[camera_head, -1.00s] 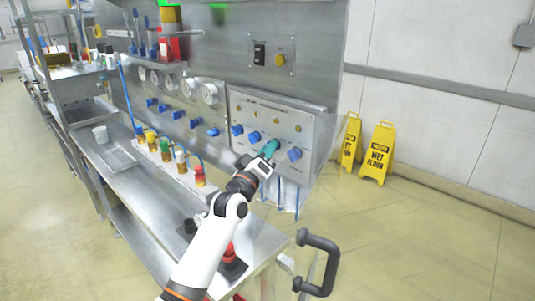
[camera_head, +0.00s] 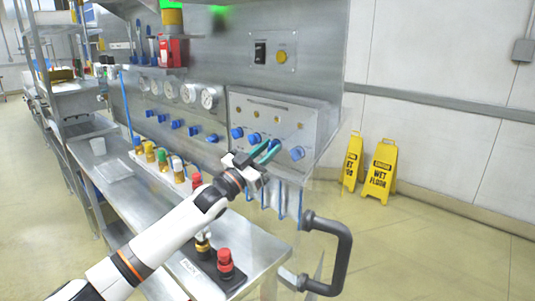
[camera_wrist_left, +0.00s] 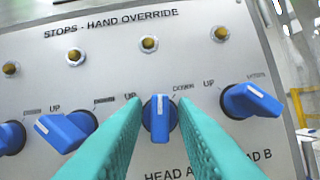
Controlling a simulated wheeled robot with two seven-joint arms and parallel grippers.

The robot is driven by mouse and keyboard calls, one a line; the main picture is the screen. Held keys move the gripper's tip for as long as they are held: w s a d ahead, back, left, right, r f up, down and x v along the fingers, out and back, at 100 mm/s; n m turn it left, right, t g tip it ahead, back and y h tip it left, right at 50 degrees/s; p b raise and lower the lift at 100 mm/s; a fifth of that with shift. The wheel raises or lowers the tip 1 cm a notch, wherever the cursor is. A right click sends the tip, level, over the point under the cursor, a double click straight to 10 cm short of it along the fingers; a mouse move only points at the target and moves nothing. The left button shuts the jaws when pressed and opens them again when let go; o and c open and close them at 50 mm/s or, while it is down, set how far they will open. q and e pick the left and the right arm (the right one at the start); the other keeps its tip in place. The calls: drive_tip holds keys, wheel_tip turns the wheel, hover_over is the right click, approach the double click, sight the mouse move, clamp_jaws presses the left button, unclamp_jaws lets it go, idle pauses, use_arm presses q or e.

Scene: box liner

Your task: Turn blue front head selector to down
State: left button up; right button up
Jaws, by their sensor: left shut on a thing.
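The steel control panel (camera_wrist_left: 110,60) carries a row of blue selectors. My left gripper (camera_wrist_left: 160,100) has its two teal fingers on either side of one blue selector (camera_wrist_left: 158,118), second from the right in the wrist view, and is shut on it. Its white line points up. A blue selector (camera_wrist_left: 65,130) to the left is tilted. In the head view, my left gripper (camera_head: 268,150) reaches the panel's lower right part. My right gripper is out of view.
A steel bench (camera_head: 130,190) runs below the panel with coloured knobs and a red push button (camera_head: 225,262). Another blue selector (camera_head: 297,153) is close right of the fingers. Yellow wet-floor signs (camera_head: 380,172) stand on the floor at the right.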

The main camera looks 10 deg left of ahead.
use_arm(q)
drive_tip(key=m+g+h+p, duration=0.1)
drive_tip(key=m, duration=0.2)
drive_tip(key=m+g+h+p, duration=0.1)
drive_tip(key=m, duration=0.2)
drive_tip(key=shift+a+r, duration=0.1)
drive_tip(key=shift+a, duration=0.05)
drive_tip(key=shift+m+g+h+p, duration=0.3)
drive_tip(key=shift+m+g+p, duration=0.55)
drive_tip(key=shift+m, duration=1.05)
drive_tip(key=shift+g, duration=0.25)
drive_tip(key=o, duration=0.7)
